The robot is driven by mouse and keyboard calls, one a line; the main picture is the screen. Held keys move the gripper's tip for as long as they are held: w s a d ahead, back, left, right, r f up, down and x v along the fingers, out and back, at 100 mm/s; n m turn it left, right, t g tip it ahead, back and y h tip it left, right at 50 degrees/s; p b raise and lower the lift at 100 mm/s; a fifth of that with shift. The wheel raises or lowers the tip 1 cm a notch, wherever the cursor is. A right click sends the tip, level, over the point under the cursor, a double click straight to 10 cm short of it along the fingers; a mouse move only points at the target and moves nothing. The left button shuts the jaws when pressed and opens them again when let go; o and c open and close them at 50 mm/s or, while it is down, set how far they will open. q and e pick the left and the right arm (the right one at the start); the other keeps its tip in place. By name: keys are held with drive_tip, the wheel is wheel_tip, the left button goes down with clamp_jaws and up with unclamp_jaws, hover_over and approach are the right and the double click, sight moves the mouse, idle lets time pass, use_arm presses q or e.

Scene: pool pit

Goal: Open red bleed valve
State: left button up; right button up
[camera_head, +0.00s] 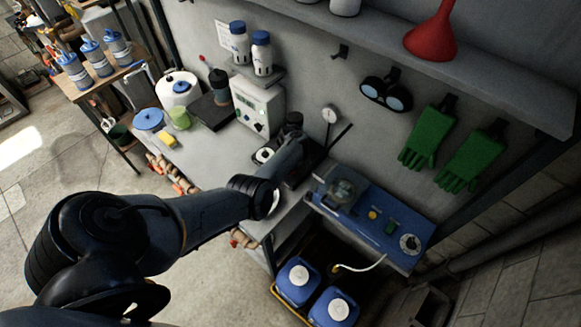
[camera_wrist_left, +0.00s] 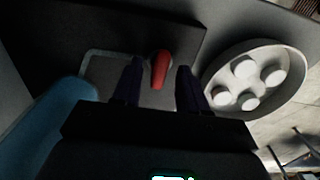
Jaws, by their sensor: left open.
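The red bleed valve handle (camera_wrist_left: 159,72) shows in the left wrist view as a short red lever against a dark grey surface. My left gripper (camera_wrist_left: 159,78) is open. Its two dark fingers stand on either side of the handle in that picture, with visible gaps on both sides. I cannot tell how far above or below the fingertips the handle sits. In the head view my left arm reaches over the bench (camera_head: 217,170) toward the wall. The arm hides the valve and the fingers there. My right gripper is in neither view.
A white dish (camera_wrist_left: 297,103) of white tablets sits right of the fingers in the wrist view.

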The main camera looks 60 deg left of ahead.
use_arm(q)
drive_tip(key=shift+r, duration=0.55)
wheel_tip(320, 180, up, 10)
drive_tip(key=p, duration=0.3)
drive_tip(key=shift+f, duration=0.15)
